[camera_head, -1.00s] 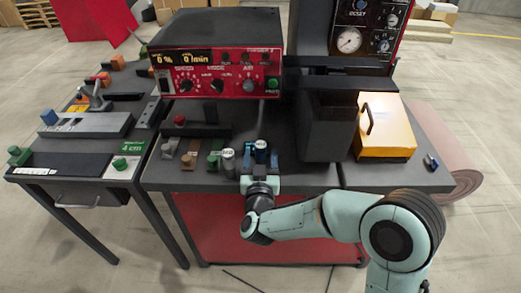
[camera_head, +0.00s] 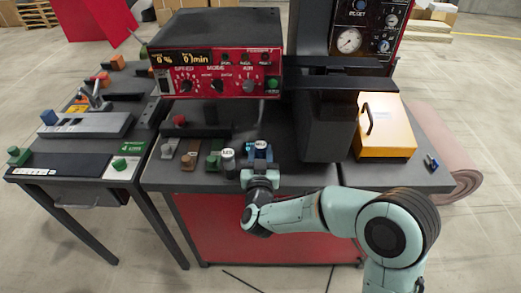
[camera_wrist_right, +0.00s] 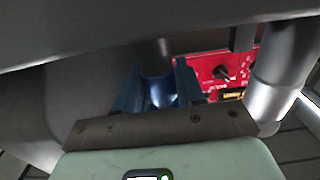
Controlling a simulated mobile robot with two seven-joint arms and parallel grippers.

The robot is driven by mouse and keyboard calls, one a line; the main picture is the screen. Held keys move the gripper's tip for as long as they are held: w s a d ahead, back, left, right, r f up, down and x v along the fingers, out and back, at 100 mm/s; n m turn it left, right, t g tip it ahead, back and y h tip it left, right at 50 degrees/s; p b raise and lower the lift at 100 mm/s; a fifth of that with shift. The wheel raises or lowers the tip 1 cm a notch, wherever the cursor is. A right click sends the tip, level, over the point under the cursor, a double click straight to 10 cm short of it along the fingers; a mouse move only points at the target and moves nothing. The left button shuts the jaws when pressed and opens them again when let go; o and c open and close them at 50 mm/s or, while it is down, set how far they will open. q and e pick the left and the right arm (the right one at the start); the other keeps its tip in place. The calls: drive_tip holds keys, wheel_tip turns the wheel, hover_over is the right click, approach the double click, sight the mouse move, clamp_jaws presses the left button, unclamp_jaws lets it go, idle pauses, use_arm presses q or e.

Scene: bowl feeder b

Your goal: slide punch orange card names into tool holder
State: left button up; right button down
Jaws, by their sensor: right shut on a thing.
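A punch (camera_head: 261,145) with a pale, lettered top stands at the blue tool holder (camera_head: 269,155) near the table's front edge. My right gripper (camera_head: 260,172) is shut on this punch, just in front of the holder. In the right wrist view, the blue holder (camera_wrist_right: 184,82) has upright sides around a dark cylinder (camera_wrist_right: 153,58); how deep it sits is hidden. A second punch (camera_head: 228,158) with a white, lettered top stands just left of the holder. I cannot make out the orange card or read the labels. My left gripper is not in view.
Green (camera_head: 212,160) and brown (camera_head: 188,161) blocks stand left of the punches. A red control box (camera_head: 215,70) stands behind them. A dark column (camera_head: 327,130) and an orange-yellow box (camera_head: 386,130) stand to the right. A side table (camera_head: 65,165) is at left.

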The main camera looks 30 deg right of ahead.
sight(260, 150)
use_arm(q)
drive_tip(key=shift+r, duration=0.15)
use_arm(e)
drive_tip(key=shift+r, duration=0.25)
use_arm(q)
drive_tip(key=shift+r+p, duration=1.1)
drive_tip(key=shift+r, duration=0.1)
use_arm(e)
drive_tip(key=shift+r, duration=1.35)
